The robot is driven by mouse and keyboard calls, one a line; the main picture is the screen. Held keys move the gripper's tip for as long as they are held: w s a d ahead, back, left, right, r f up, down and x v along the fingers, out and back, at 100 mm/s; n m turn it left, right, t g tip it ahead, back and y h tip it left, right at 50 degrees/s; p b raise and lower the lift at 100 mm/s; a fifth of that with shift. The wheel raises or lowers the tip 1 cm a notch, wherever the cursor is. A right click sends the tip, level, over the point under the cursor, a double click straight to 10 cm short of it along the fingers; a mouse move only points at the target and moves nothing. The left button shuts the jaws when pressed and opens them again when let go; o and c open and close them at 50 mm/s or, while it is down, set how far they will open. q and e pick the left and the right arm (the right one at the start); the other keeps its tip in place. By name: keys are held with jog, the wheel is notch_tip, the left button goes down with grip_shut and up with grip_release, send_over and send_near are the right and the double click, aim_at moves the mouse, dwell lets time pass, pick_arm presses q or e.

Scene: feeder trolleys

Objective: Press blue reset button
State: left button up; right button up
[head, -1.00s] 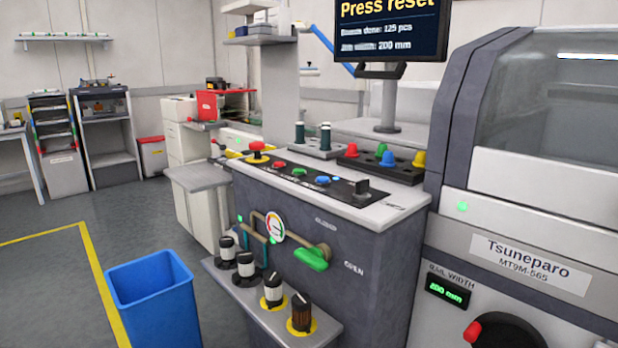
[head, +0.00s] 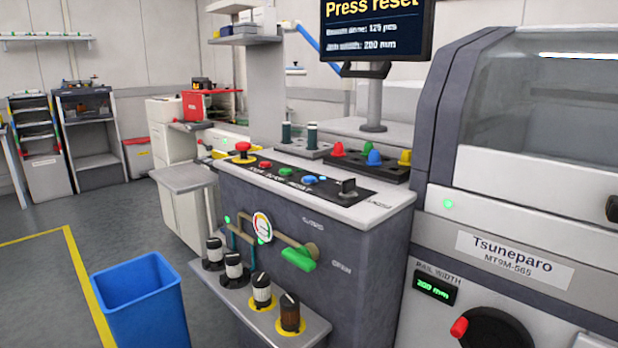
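The blue button (head: 309,180) is a small round cap on the black control strip (head: 328,190) atop the grey console (head: 345,270). It is in a row with a red button (head: 265,165), a green button (head: 286,172) and a black switch (head: 348,187). A red mushroom button (head: 243,148) on a yellow base is at the row's left end. The screen (head: 377,32) above reads "Press reset". Neither of my grippers is in the head view.
A green-handled valve (head: 299,259) and a shelf (head: 270,315) with several knobbed canisters project from the console's front. A blue bin (head: 140,300) stands left on the floor. The Tsuneparo machine (head: 512,262) borders the right.

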jog(key=shift+a, duration=0.1)
grip_shut()
dwell(1.1)
